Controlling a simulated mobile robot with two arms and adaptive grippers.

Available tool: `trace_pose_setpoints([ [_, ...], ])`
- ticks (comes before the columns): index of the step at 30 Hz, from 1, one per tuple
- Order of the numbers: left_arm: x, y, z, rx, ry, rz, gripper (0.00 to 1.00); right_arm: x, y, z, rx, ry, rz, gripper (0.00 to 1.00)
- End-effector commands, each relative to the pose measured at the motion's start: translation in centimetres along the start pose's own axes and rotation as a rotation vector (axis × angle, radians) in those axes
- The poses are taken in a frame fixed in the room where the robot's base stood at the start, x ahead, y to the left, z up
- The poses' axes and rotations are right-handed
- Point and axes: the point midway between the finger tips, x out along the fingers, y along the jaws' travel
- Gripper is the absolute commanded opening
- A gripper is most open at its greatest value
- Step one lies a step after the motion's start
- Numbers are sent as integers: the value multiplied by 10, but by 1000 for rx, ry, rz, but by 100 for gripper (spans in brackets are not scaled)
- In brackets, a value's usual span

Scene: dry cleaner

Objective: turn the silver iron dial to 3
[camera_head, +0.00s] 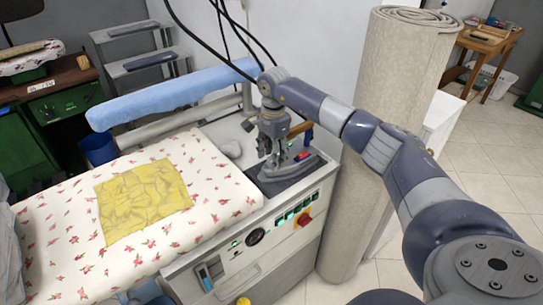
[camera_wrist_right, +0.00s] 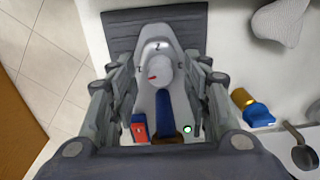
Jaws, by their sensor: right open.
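My right gripper (camera_head: 274,160) is open above the iron, pointing down. In the wrist view, its fingers stand on either side of the dial, with gaps showing. My left gripper is not in view.
The padded floral board (camera_head: 75,235) with a yellow cloth (camera_head: 142,200) lies left of the iron. A light blue padded arm (camera_head: 175,92) runs behind it. A tall rolled carpet (camera_head: 385,85) stands close to the right. The machine's front has a control panel (camera_head: 255,236).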

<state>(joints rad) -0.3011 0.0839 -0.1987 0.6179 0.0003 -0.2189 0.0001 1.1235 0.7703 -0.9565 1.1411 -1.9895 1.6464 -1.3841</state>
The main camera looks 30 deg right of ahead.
Motion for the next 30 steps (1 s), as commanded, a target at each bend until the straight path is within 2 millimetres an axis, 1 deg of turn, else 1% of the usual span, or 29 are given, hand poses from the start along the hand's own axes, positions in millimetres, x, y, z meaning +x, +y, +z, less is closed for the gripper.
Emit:
trace_pose_setpoints([
  [9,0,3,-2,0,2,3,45,-66,-2,0,-1,1,-7,45],
  [12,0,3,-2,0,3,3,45,-84,-1,0,0,0,-6,45],
  [15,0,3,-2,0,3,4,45,-99,-1,0,0,0,-5,45],
  [18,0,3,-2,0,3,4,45,-108,0,0,0,0,-3,45],
  [21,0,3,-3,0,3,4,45,-112,0,0,0,0,-2,45],
  [30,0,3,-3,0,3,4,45,-113,0,0,0,0,-2,45],
])
